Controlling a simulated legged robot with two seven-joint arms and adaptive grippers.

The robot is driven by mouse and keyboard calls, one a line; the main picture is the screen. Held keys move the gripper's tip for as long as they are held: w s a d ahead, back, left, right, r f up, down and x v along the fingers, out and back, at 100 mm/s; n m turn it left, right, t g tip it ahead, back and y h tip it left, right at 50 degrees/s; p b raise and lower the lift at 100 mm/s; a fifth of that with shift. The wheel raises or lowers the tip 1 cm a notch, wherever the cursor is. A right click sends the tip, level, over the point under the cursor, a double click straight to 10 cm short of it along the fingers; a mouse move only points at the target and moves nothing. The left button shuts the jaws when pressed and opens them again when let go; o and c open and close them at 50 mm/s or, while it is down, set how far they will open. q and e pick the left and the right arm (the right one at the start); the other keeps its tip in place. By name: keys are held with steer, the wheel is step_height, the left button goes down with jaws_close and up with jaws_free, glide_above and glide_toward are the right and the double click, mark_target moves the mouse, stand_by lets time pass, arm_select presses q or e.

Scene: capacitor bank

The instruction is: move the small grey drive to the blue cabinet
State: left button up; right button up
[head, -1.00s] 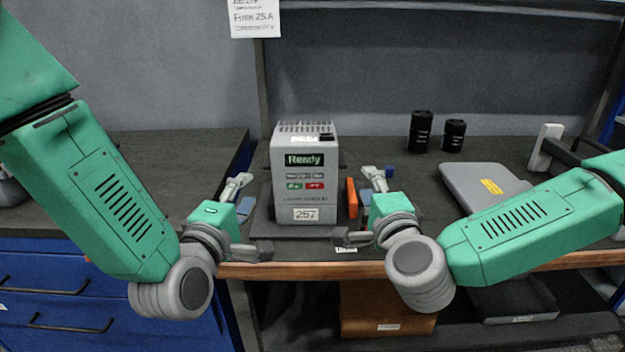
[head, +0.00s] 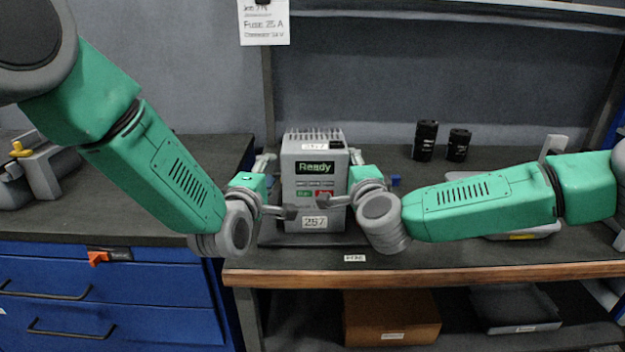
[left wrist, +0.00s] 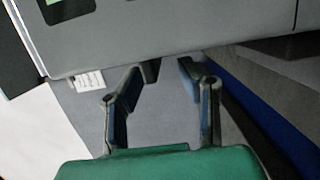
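The small grey drive (head: 300,190), with a lit "Ready" display and a 257 label, stands upright on a dark base on the bench. It fills the top of the left wrist view (left wrist: 170,30). My left gripper (head: 279,188) is at the drive's left side, fingers spread, one towards the back and one at the front face. In the left wrist view its fingers (left wrist: 162,68) are apart with nothing clamped between them. My right gripper (head: 343,182) is at the right side, fingers also apart; contact with the drive cannot be told. The blue cabinet (head: 130,322) stands at left, its dark top beside the bench.
A grey vise-like tool with a yellow knob (head: 45,165) sits on the cabinet top's left; the top's right part is clear. An orange-tabbed item (head: 98,258) is on the cabinet front. Two black cylinders (head: 426,140) and a flat grey case (head: 525,232) are on the bench.

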steer(key=shift+w+a, duration=0.1)
steer(key=shift+w, duration=0.45)
arm_select(q)
steer(key=shift+w+d+r, duration=0.1)
steer(key=shift+w+d, duration=0.2)
steer(key=shift+d, duration=0.2)
steer(key=shift+w+d+r, duration=0.1)
steer(key=shift+w+d, duration=0.15)
steer(key=shift+d, duration=0.2)
arm_select(e)
steer(key=shift+w+d, duration=0.1)
steer(key=shift+d, duration=0.7)
arm_select(q)
steer(key=shift+a, duration=0.15)
steer(key=c, duration=0.7)
arm_select(e)
steer(key=shift+a+r, duration=0.1)
steer(key=c, duration=0.7)
arm_select(q)
steer(key=shift+a, duration=0.1)
jaws_close()
arm_select(e)
steer(key=shift+a, duration=0.1)
jaws_close()
arm_select(q)
steer(key=shift+r, duration=0.2)
arm_select(e)
steer(key=shift+r, duration=0.2)
